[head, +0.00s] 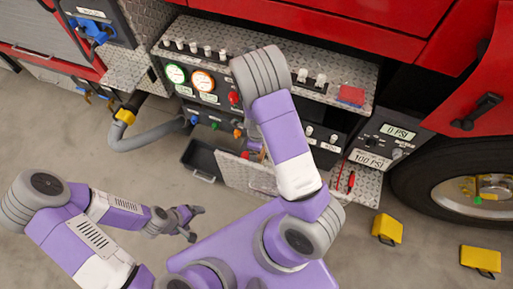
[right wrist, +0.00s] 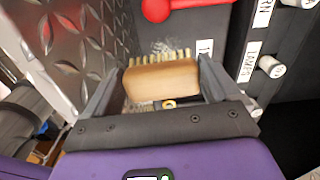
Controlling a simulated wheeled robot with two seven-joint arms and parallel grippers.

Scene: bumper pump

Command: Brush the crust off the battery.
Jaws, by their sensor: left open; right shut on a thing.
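A brush (right wrist: 162,82) with a wooden back and pale bristles is between the fingers of my right gripper (right wrist: 165,90), which is shut on it. The bristles point away from my wrist, toward a dark surface with a red part (right wrist: 165,8). A whitish speckled patch (right wrist: 170,46), possibly crust, shows just beyond the bristles; I cannot tell whether they touch it. I cannot make out the battery for certain. In the head view my right arm hides most of the work spot. My left gripper (head: 190,222) is open and empty above the floor.
A red truck panel with gauges (head: 176,74) and knobs is at the back. A black drawer (head: 197,160) and a diamond-plate tray (head: 235,172) stick out low. A grey hose (head: 150,138) loops at left. Yellow chocks (head: 387,229) lie near the wheel. The left floor is clear.

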